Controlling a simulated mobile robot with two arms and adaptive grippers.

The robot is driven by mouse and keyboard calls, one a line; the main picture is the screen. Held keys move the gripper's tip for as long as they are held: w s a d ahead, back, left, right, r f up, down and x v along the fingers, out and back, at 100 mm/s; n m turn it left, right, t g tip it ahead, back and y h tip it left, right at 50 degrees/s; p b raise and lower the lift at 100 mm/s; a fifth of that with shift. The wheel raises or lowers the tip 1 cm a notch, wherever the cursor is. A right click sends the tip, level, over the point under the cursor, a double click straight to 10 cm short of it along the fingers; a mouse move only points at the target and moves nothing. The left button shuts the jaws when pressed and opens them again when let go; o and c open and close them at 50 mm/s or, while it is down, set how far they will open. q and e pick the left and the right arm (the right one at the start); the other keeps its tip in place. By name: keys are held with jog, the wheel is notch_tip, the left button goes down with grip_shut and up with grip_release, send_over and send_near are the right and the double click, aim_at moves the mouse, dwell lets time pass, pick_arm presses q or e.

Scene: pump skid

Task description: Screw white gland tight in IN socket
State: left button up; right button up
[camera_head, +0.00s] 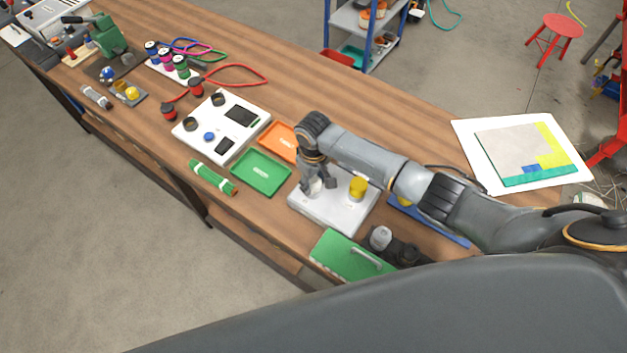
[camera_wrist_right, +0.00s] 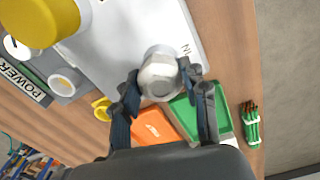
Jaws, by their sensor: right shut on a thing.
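The white gland (camera_wrist_right: 160,73) shows as a pale hex-shaped piece in the right wrist view, next to the "IN" lettering on the light grey plate (camera_wrist_right: 112,30). My right gripper (camera_wrist_right: 157,82) is shut on the gland, with one dark finger on each side of it. In the head view my right gripper (camera_head: 318,186) points down at the left part of the plate (camera_head: 335,212); the gland (camera_head: 315,187) is partly hidden between the fingers. The IN socket itself is hidden under the gland, so I cannot tell how deep the gland sits. My left gripper is not in view.
A yellow cap (camera_head: 358,187) stands on the plate right beside my right gripper. A green tray (camera_head: 261,173) and an orange tray (camera_head: 283,141) lie to the left. A green case with a handle (camera_head: 345,256) is in front. A white panel (camera_head: 222,127) stands farther left.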

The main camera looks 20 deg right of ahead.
jog(key=m, duration=0.5)
jog(key=shift+a+f+m, duration=0.1)
jog(key=shift+a+m, duration=0.05)
jog(key=shift+m, duration=0.15)
jog(key=m, duration=0.3)
jog(key=o, duration=1.2)
jog(key=n, duration=0.8)
jog(key=shift+n, duration=0.4)
